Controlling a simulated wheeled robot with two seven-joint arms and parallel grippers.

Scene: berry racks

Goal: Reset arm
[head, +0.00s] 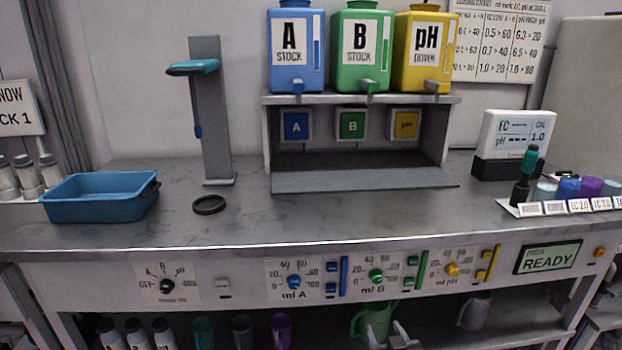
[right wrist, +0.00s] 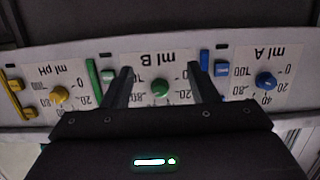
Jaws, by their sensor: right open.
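My right gripper (head: 390,335) shows only as light fingertips at the bottom edge of the head view, low in front of the bench panel. In the right wrist view my right gripper (right wrist: 160,72) is open, with two dark fingers apart and nothing between them. The ml B dial (right wrist: 160,89), a green knob on a white scale, shows between the fingers, upside down. I cannot tell how far the fingers are from the panel. My left gripper is in neither view.
The bench front (head: 240,290) carries several knobs, buttons and a READY display (head: 548,257). Below it a shelf holds a green jug (head: 372,322) near my right gripper, plus bottles and cups. On top stand a blue tub (head: 100,198) and the stock dispenser (head: 365,180).

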